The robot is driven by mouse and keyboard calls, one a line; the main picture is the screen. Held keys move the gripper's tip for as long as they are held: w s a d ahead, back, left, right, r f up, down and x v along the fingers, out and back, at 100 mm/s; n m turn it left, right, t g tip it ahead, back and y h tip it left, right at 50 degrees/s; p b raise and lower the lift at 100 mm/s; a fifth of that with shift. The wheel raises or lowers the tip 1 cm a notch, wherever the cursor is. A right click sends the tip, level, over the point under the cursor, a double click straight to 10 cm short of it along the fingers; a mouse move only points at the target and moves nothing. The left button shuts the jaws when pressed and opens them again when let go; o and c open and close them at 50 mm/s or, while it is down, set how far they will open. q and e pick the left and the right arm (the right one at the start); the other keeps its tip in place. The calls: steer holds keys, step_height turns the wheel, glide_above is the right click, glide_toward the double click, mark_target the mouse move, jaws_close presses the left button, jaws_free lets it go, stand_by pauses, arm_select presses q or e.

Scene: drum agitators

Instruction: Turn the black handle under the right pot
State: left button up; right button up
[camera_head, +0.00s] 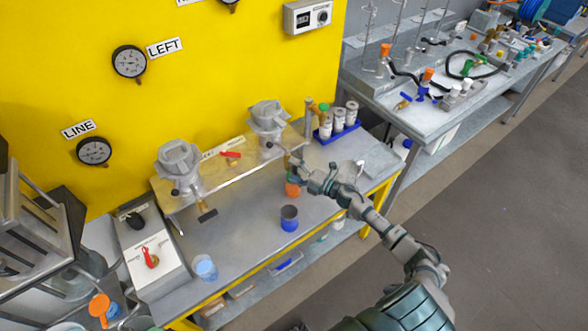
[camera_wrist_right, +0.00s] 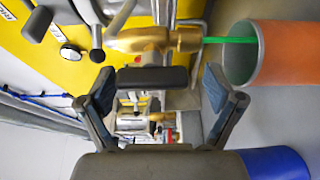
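The right pot (camera_head: 268,118) is a grey metal vessel on the raised shelf against the yellow wall. My right gripper (camera_head: 294,164) is just below and to the right of it, at the shelf's front edge. In the wrist view, my right gripper (camera_wrist_right: 158,88) is open, its two fingers well apart. The black handle (camera_wrist_right: 152,78) lies crosswise between and beyond the fingertips, below a brass valve (camera_wrist_right: 155,40). I cannot tell whether a finger touches it. In the head view the gripper partly covers this area. My left gripper is not in view.
An orange cup (camera_head: 292,188) stands right under my gripper; in the wrist view an orange cylinder (camera_wrist_right: 282,55) is close to the right finger. A blue cup (camera_head: 289,219) is nearer the table's front. The left pot (camera_head: 180,168) has its own dark handle (camera_head: 208,215).

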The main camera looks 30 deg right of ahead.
steer(key=shift+d+r, duration=0.1)
steer(key=shift+r, duration=0.05)
steer(key=v, duration=1.2)
steer(key=shift+f, duration=0.2)
steer(key=shift+w, duration=0.1)
